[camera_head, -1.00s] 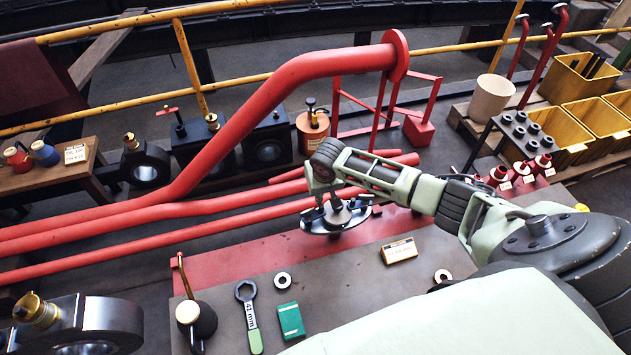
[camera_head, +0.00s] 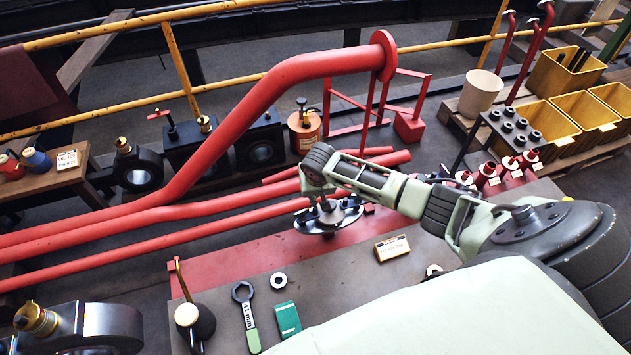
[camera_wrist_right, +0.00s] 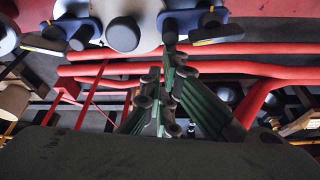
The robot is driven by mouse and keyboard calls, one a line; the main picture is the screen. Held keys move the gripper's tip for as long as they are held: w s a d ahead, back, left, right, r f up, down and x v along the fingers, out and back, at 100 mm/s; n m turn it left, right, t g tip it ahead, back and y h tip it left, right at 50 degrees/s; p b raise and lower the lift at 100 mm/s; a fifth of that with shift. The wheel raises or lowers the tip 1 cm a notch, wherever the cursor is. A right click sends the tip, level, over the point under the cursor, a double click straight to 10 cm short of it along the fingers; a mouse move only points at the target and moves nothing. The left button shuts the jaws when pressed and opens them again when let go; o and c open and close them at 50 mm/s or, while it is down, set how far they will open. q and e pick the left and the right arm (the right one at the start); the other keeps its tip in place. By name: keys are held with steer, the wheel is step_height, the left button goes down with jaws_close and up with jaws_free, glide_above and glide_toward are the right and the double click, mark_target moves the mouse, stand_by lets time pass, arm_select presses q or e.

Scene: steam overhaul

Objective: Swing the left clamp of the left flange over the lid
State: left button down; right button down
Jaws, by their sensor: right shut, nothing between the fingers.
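The flange with its round lid (camera_head: 350,214) stands on the bench's red strip in the head view, partly covered by my right gripper. In the right wrist view, a grey domed knob (camera_wrist_right: 123,35) shows at the top, with a blue clamp (camera_wrist_right: 75,28) to its left and another blue clamp (camera_wrist_right: 207,22) to its right. My right gripper (camera_wrist_right: 169,32) is shut and empty, its green fingers pointing at the flange between the knob and the right-hand clamp of that view. Whether it touches the clamp cannot be told. My left gripper is not in view.
Red pipes (camera_head: 225,205) run behind the flange, and one thick pipe rises over the area. A label block (camera_head: 393,248), a wrench (camera_head: 248,315), a green box (camera_head: 287,319) and an oil can (camera_head: 190,318) lie on the bench. Yellow bins (camera_head: 580,118) stand at the right.

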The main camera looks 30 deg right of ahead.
mark_target(317, 208)
steer(key=v, duration=1.1)
steer(key=shift+s+r, duration=0.2)
steer(key=shift+r, duration=0.1)
